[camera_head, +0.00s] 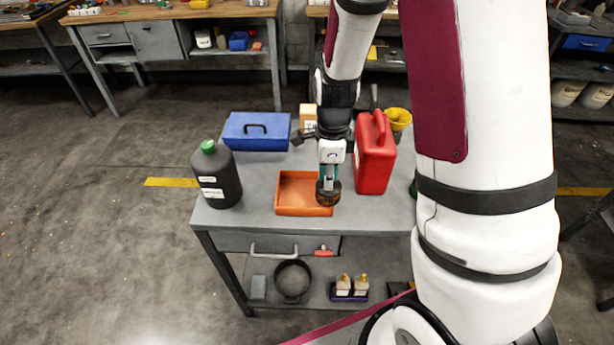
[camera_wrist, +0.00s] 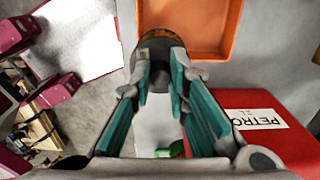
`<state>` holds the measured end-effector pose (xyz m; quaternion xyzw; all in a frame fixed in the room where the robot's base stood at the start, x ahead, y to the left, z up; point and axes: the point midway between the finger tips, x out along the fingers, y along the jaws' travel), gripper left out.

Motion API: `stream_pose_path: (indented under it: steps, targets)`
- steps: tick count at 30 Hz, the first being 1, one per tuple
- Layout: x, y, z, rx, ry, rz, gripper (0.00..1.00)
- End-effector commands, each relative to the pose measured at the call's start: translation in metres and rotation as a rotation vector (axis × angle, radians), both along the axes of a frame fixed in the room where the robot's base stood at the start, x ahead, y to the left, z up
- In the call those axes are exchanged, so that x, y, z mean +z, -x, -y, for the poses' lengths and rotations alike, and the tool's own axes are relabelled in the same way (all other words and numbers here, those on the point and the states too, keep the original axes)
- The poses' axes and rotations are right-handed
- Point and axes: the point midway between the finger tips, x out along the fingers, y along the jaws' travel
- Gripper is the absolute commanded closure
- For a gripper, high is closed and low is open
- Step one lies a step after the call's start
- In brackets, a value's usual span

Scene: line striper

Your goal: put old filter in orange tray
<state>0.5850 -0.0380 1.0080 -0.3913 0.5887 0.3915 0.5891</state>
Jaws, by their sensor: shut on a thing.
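The old filter (camera_head: 328,195) is a dark, brownish short cylinder held at the tip of my gripper (camera_head: 329,182). In the wrist view, the filter (camera_wrist: 160,45) sits between the teal fingertips of my gripper (camera_wrist: 161,72), which is shut on it. The orange tray (camera_head: 291,208) lies on the grey table, and the filter hangs at its right side in the head view, overlapping the tray's right edge. In the wrist view the tray (camera_wrist: 232,25) is just beyond the filter, at the top. The filter's height above the table cannot be told exactly.
A red petrol can (camera_head: 375,160) stands close to the right of my gripper. A dark bottle with a green cap (camera_head: 217,178) stands left of the tray, and a blue toolbox (camera_head: 256,133) behind it. A yellow funnel (camera_head: 397,118) is at the back right.

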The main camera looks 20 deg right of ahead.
Motion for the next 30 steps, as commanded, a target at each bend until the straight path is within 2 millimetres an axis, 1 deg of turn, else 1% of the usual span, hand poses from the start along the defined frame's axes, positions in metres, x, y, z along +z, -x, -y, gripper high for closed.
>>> stream_pose_path:
  steps: [1,3,6,10,14,18,21,24,30]
  targets:
    - [-0.001,-0.010,-0.008,0.004,0.000,0.000,1.00]
    - [-0.003,-0.024,-0.017,0.003,0.000,0.001,1.00]
    - [-0.005,-0.040,-0.028,0.003,-0.001,0.001,1.00]
    - [-0.006,-0.051,-0.036,0.001,0.001,0.000,1.00]
    - [-0.010,-0.054,-0.038,-0.002,0.001,-0.001,1.00]
    - [-0.027,-0.053,-0.038,-0.002,-0.001,-0.005,1.00]
    - [-0.037,-0.054,-0.038,-0.001,0.000,-0.002,1.00]
    - [-0.041,-0.055,-0.038,-0.001,0.000,0.000,1.00]
    - [-0.041,-0.055,-0.038,-0.001,0.000,0.001,1.00]
